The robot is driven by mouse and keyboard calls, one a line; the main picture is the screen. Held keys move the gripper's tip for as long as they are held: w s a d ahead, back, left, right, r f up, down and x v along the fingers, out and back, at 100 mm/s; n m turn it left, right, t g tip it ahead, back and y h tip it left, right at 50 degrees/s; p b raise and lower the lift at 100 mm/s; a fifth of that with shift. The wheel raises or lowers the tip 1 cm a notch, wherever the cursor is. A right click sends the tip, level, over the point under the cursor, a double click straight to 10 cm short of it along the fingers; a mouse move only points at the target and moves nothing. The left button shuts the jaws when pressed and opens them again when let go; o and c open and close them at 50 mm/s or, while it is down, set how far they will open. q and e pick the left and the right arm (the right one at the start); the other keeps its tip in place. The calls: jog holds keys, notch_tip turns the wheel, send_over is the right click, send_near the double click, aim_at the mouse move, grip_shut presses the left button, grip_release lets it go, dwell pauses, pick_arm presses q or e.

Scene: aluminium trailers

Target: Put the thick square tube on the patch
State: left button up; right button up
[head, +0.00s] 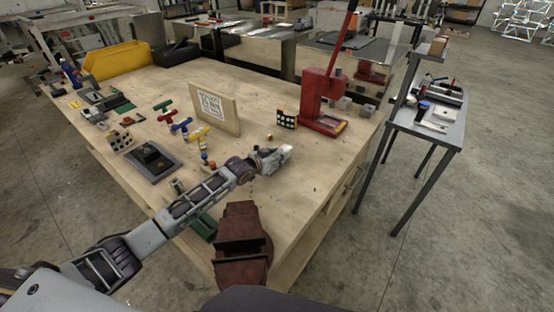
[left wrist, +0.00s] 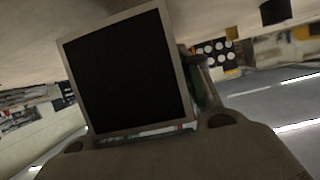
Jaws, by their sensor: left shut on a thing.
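My left gripper (head: 270,160) is over the right middle part of the wooden workbench. It is shut on the thick square tube (left wrist: 125,75), whose square open end, with a light grey rim and dark hollow inside, fills much of the left wrist view. The tube looks slightly tilted there. In the head view the tube is too small and too mixed with the gripper to make out clearly. I cannot pick out the patch with certainty; a dark green flat piece (head: 125,107) lies at the bench's left. My right gripper is not in view.
The workbench (head: 300,178) is bare right of my left gripper. A red press (head: 316,100), a dotted black block (head: 287,118) and a printed board (head: 215,108) stand behind it. A rust-red vise (head: 243,240) is at the near edge. Coloured pieces and a dark plate (head: 150,160) lie left.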

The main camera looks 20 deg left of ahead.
pick_arm(q)
jog(key=shift+f, duration=0.6)
jog(key=shift+f, duration=0.15)
